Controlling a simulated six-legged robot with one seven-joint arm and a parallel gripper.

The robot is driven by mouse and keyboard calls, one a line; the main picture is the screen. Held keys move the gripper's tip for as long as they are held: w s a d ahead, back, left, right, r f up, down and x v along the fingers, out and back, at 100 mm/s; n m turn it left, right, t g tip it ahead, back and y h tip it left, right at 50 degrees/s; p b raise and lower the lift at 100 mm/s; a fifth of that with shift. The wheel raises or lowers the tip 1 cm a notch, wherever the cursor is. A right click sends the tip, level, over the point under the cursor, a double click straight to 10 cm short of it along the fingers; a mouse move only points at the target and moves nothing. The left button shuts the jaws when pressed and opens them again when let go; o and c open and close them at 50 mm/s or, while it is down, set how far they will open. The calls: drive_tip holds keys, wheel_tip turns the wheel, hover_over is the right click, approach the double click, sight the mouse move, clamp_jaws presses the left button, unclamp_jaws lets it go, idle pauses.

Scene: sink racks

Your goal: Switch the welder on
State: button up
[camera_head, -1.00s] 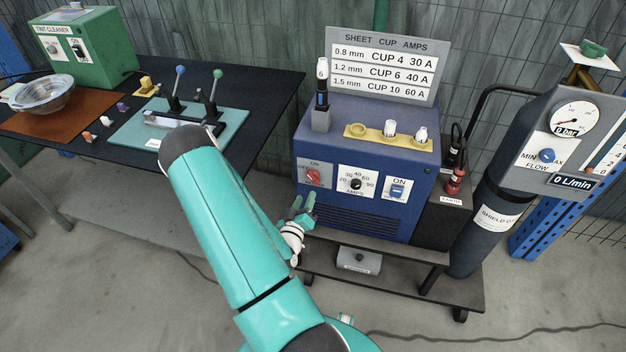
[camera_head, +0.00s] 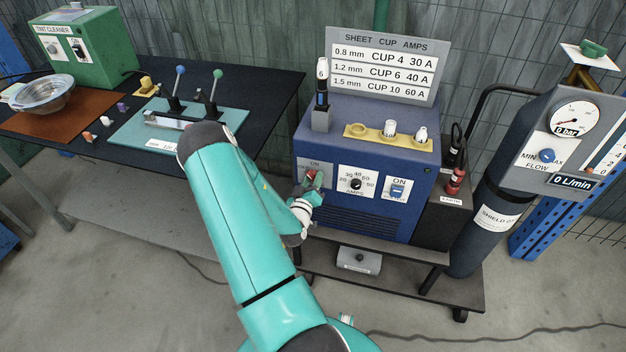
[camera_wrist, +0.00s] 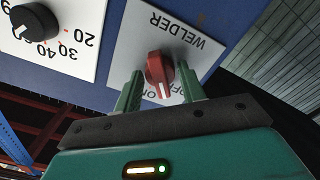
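The blue welder (camera_head: 375,215) stands on a cart in the head view. Its red rotary knob (camera_head: 312,176) is on the left front plate, partly hidden by my gripper (camera_head: 310,187). In the wrist view the red knob (camera_wrist: 158,70) sits on the white WELDER plate (camera_wrist: 150,35), which appears upside down. My gripper (camera_wrist: 160,78) is open, with one green finger on each side of the knob and small gaps seeming to show. The knob's white mark points down towards the ON and OFF lettering, which the fingers partly cover; I cannot tell which it meets.
The amps dial (camera_head: 356,184) and a blue switch (camera_head: 398,190) are right of the knob. A gas cylinder (camera_head: 480,225) stands on the right. A dark workbench (camera_head: 270,90) is at the left. A grey pedal box (camera_head: 359,260) lies on the cart's lower shelf.

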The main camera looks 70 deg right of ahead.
sight(312, 180)
drive_tip(key=shift+c, duration=0.2)
drive_tip(key=c, duration=0.7)
drive_tip(key=m, duration=0.7)
drive_tip(key=o, duration=0.7)
drive_tip(key=shift+o, duration=0.2)
drive_tip(key=shift+s+a, duration=0.2)
drive_tip(key=shift+a, duration=1.05)
drive_tip(key=shift+s+a, duration=0.2)
drive_tip(key=shift+a, duration=1.05)
